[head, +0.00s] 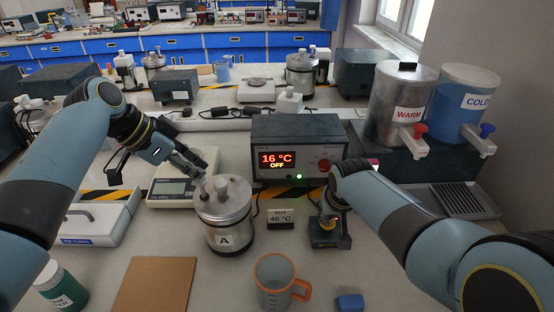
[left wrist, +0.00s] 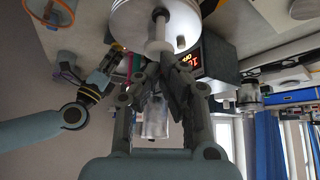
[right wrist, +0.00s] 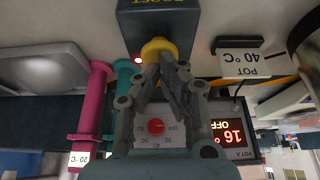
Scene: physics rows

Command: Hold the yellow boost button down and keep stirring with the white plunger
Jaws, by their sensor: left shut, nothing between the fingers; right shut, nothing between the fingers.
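Pot A (head: 229,232) is a metal pot with a lid, standing in front of the controller. The white plunger (left wrist: 159,36) stands up from its lid in the left wrist view. My left gripper (head: 199,172) is shut and empty, its fingertips at the plunger's top; I cannot tell whether they touch. The yellow boost button (right wrist: 158,46) is on the dark boost box (head: 328,238). My right gripper (right wrist: 161,62) is shut and empty, its fingertips at the button, apparently against it. How far the button is pressed is hidden.
The controller (head: 262,135) reads 16 °C and OFF, with a green light. A sign (head: 281,217) reads POT 40 °C. WARM (head: 396,85) and COLD (head: 462,80) tanks stand right.

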